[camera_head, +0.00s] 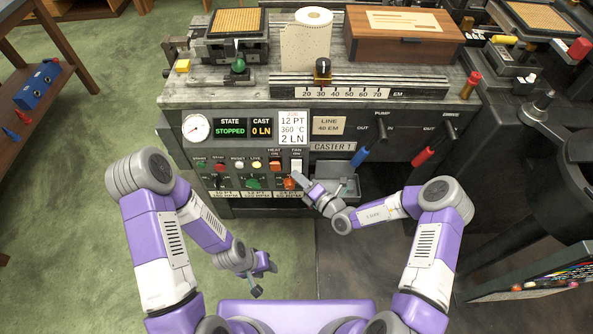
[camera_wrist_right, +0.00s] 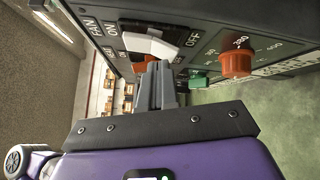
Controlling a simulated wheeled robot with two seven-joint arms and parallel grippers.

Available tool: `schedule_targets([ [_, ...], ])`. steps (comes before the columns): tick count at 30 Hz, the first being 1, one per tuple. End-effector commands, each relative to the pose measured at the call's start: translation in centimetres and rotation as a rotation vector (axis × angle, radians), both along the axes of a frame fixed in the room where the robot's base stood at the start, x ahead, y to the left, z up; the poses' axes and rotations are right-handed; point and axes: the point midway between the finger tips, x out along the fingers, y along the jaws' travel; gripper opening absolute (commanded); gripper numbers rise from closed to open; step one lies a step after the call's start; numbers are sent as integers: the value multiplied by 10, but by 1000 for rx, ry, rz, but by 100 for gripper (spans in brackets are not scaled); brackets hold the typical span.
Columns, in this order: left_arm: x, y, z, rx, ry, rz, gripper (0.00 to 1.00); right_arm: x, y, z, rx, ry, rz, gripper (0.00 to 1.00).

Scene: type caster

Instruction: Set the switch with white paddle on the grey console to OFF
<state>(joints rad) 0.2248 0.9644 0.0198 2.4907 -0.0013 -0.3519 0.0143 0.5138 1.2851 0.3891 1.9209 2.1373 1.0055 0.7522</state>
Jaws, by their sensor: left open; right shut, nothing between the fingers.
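The white paddle switch (camera_head: 296,165) is on the front of the grey console (camera_head: 390,150), under a FAN label. In the right wrist view the white paddle (camera_wrist_right: 150,44) sits between the words ON and OFF; I cannot tell surely which way it is tipped. My right gripper (camera_head: 309,187) is shut and empty, just below the switch in the head view. Its fingers (camera_wrist_right: 157,72) point at the panel close to the paddle; whether they touch it is unclear. My left gripper (camera_head: 262,276) is open and empty, low over the floor, away from the console.
An orange HEAT switch (camera_head: 275,166) is beside the white one. Orange (camera_head: 290,183) and green (camera_head: 253,183) knobs lie below. A grey tray (camera_head: 342,187) is right of the gripper. Blue (camera_head: 361,156) and red (camera_head: 424,156) handles stick out farther right.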

Motion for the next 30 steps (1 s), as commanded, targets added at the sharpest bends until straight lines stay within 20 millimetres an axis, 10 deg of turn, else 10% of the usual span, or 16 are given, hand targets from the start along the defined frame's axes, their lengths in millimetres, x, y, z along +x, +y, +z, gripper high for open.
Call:
schedule_targets([
  [30, 0, 0, 14, 0, 0, 0, 43, -7, 0, 5, 1, 1, 0, 0],
])
